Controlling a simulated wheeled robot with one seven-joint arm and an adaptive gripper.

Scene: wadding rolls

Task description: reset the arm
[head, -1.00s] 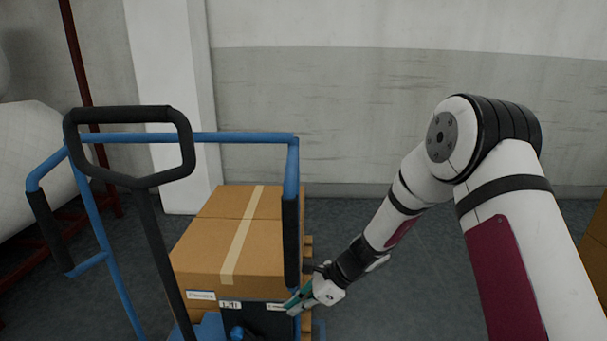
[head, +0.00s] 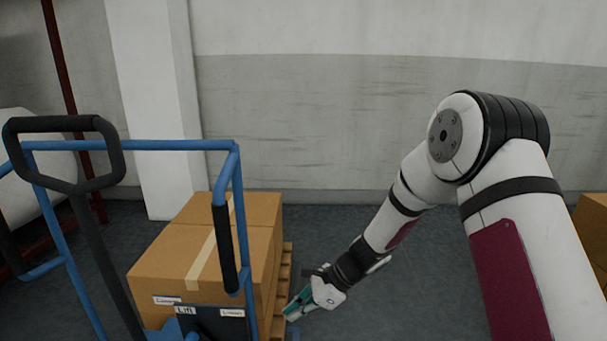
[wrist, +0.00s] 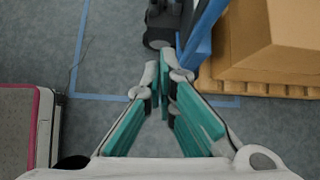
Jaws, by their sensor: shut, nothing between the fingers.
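My gripper (head: 292,308) hangs low at the end of my arm, just right of the pallet in the head view. In the wrist view my gripper (wrist: 165,85) shows its teal-padded fingers closed together at the tips, with nothing between them. The fingers point down toward the floor, with part of the blue truck frame and a black wheel (wrist: 160,38) beyond the tips.
A blue lift truck (head: 150,146) with a black handle stands at left. Brown cartons (head: 180,262) sit on a wooden pallet (head: 279,290). White rolls (head: 25,185) are at far left, another carton (head: 594,230) at far right. Floor between is clear.

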